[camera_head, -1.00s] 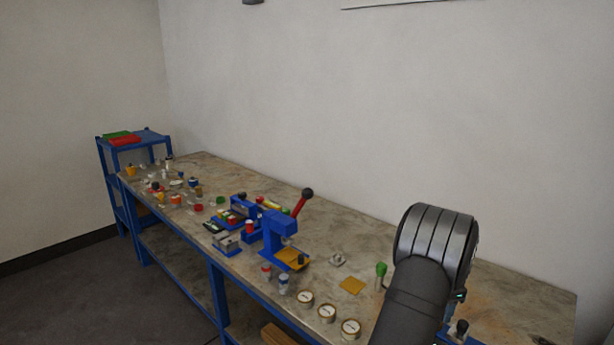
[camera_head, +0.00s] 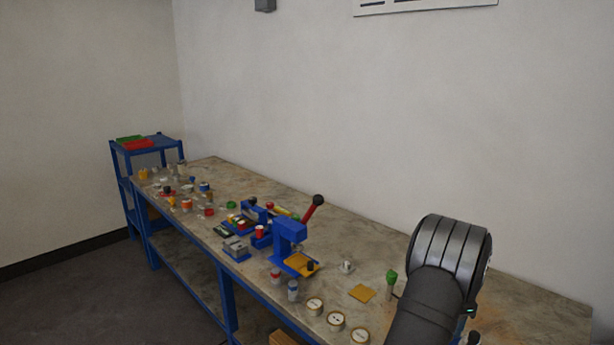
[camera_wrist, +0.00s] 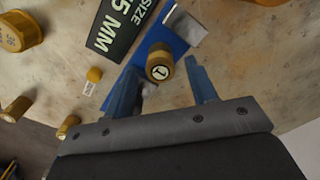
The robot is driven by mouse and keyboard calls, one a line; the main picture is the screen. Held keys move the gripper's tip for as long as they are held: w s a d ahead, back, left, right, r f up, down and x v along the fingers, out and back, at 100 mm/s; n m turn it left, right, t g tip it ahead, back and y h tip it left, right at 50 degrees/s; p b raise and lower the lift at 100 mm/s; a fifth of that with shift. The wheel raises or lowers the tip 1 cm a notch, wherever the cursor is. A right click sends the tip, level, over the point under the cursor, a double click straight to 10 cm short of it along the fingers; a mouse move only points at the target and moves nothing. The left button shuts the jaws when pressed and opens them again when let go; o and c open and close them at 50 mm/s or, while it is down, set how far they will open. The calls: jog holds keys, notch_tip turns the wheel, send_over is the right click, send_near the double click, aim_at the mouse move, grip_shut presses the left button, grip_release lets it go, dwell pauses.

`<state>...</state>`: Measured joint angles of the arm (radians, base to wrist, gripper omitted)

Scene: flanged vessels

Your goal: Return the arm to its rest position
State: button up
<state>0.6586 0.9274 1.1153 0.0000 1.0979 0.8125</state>
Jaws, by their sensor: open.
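My gripper (camera_wrist: 163,80) shows in the wrist view with its two blue fingers apart. Nothing is gripped between them. A yellow-brown cylinder (camera_wrist: 160,63) with a dark mark on its pale top shows just beyond the gap between the fingertips; I cannot tell the distance to it. In the head view my dark and silver arm stands at the lower right, over the near end of the bench (camera_head: 335,235). The gripper itself is hidden there.
A blue press (camera_head: 289,240) with a red lever stands mid-bench, and several small jars and parts spread to the far end. A blue shelf (camera_head: 147,152) stands beyond. The wrist view shows a dark size sign (camera_wrist: 122,25) and a blue strip (camera_wrist: 178,42).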

jog(key=shift+f, duration=1.4)
notch_tip(320, 180, up, 12)
notch_tip(320, 180, down, 13)
jog(key=shift+f, duration=0.1)
jog(key=r, duration=0.5)
jog(key=shift+s+d, duration=0.15)
jog(key=shift+s, duration=0.1)
jog(key=s+d+r, duration=0.4)
jog(key=s+r, duration=0.3)
jog(key=s, duration=0.4)
jog(key=w+a+f, duration=0.1)
jog(key=w+a, duration=0.2)
jog(key=a, duration=0.4)
jog(key=w+a+f, duration=0.1)
jog(key=w+a, duration=0.2)
jog(key=a, duration=0.4)
jog(key=w+a+f, duration=0.2)
jog(key=w, duration=0.1)
jog(key=w+a+f, duration=0.2)
jog(key=w+a, duration=0.1)
jog(key=w+a+f, duration=0.3)
jog(key=shift+w+a, duration=0.15)
jog(key=shift+w, duration=0.05)
jog(key=shift+s+f, duration=0.15)
jog(key=shift+f, duration=1.35)
